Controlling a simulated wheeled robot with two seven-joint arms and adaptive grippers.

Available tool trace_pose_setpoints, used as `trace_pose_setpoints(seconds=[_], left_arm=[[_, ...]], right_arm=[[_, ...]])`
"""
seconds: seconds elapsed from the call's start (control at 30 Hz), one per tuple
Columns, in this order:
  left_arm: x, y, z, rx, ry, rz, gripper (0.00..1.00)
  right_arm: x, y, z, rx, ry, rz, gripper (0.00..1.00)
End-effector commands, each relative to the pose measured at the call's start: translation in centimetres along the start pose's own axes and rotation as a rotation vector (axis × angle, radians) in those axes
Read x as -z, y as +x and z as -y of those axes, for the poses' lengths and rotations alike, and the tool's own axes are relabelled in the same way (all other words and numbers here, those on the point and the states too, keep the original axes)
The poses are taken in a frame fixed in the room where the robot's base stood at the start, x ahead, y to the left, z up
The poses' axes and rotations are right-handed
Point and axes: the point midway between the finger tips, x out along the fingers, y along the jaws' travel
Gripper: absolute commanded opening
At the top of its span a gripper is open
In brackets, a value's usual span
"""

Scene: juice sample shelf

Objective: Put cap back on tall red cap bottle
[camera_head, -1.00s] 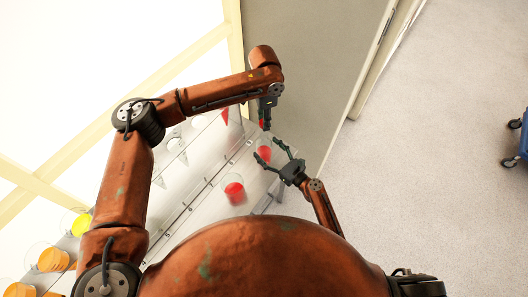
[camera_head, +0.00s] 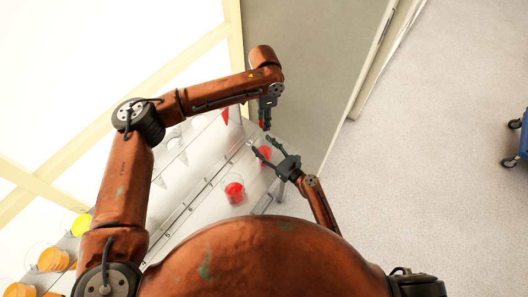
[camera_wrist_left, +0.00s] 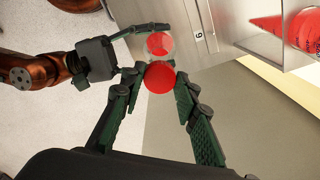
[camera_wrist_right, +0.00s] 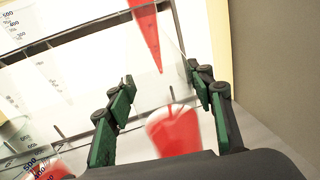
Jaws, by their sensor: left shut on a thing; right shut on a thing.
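The clear bottle with red contents (camera_wrist_right: 174,128) stands between the fingers of my right gripper (camera_wrist_right: 162,85), which is shut on it. In the head view the bottle (camera_head: 264,155) is at the shelf's right end, beside my right gripper (camera_head: 260,143). My left gripper (camera_wrist_left: 158,88) is shut on the round red cap (camera_wrist_left: 160,78). In the left wrist view the cap appears just below the bottle (camera_wrist_left: 160,44), slightly overlapping its outline. The gap between cap and bottle cannot be judged. In the head view my left gripper (camera_head: 265,118) is just above the right one.
Another container with red contents (camera_head: 234,190) stands on the clear shelf (camera_head: 207,207) to the lower left. A red cone-shaped vessel (camera_wrist_right: 146,38) is behind the bottle. Orange containers (camera_head: 53,260) and a yellow one (camera_head: 81,224) are at far left.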

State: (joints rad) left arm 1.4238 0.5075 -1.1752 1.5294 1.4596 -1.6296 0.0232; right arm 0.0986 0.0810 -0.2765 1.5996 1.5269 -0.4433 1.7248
Motion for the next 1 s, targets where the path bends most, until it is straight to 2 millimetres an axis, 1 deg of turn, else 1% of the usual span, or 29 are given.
trace_pose_setpoints(seconds=[0.03,0.07,0.5,0.67,0.9,1.0], left_arm=[[0.0,0.0,0.0,0.0,0.0,0.0,0.21],[0.0,0.0,0.0,0.0,0.0,0.0,0.21],[0.0,0.0,0.0,0.0,0.0,0.0,0.21],[0.0,0.5,0.0,-0.001,0.0,0.001,0.21],[-0.1,3.8,-0.1,-0.003,-0.001,0.002,0.21],[-0.1,4.8,-0.1,0.0,-0.001,0.001,0.21]], right_arm=[[0.0,0.0,0.0,0.0,0.0,0.0,0.38],[0.0,0.0,0.0,0.0,0.0,0.0,0.36],[0.0,0.0,0.0,0.0,0.0,0.0,0.05],[0.0,0.0,0.0,0.0,0.0,0.0,0.05],[0.0,0.0,0.0,0.0,0.0,0.0,0.05],[0.0,0.0,0.0,0.0,0.0,0.0,0.05]])
